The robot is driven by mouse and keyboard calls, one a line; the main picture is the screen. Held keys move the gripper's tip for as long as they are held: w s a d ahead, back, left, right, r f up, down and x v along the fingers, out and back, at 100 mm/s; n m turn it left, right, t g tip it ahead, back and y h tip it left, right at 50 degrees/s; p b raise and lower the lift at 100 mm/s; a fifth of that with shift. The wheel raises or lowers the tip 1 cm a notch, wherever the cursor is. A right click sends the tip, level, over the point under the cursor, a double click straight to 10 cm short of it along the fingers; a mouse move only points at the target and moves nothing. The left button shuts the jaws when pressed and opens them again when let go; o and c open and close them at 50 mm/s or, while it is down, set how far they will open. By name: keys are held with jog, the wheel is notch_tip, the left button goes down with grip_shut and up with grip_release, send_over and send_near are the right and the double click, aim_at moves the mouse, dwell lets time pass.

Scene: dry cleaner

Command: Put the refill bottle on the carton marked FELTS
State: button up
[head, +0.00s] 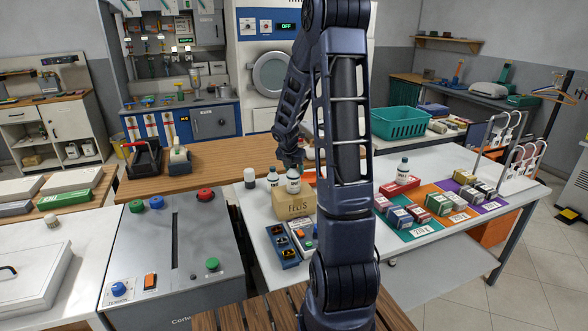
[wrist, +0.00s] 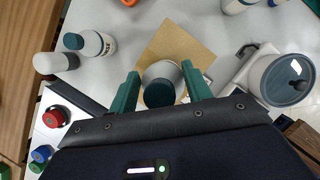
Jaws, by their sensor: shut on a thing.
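The refill bottle, white with a dark cap (head: 293,185), is upright in my gripper (head: 291,163). In the wrist view the green fingers (wrist: 161,88) are closed on both sides of the bottle (wrist: 160,72). The brown carton marked FELTS (head: 295,205) stands on the white table directly below the bottle. Its plain top also shows in the wrist view (wrist: 182,42), around and beyond the bottle. I cannot tell whether the bottle's base touches the carton top or hangs just above it.
A similar dark-capped bottle (head: 272,177) and a white one (head: 250,179) stand just left of the carton. A blue tray (head: 282,247) lies in front. Small boxes on coloured mats (head: 420,230) and a teal basket (head: 400,123) are to the right. My arm hides part of the table.

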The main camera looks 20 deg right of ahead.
jog(key=shift+f, duration=0.1)
jog(key=o, duration=1.5)
jog(key=v, duration=1.2)
jog(key=s+a+r+m+y, duration=0.1)
jog(key=s+a+r+m, duration=0.2)
jog(key=s+m, duration=1)
jog(key=s+a+r+m+t+y, duration=0.1)
jog(key=s+a+r+m, duration=0.3)
jog(key=s+m, duration=1)
jog(key=s+r+y, duration=0.1)
jog(key=s+r, duration=0.2)
jog(key=shift+s+r, duration=0.15)
jog(key=shift+s, duration=0.2)
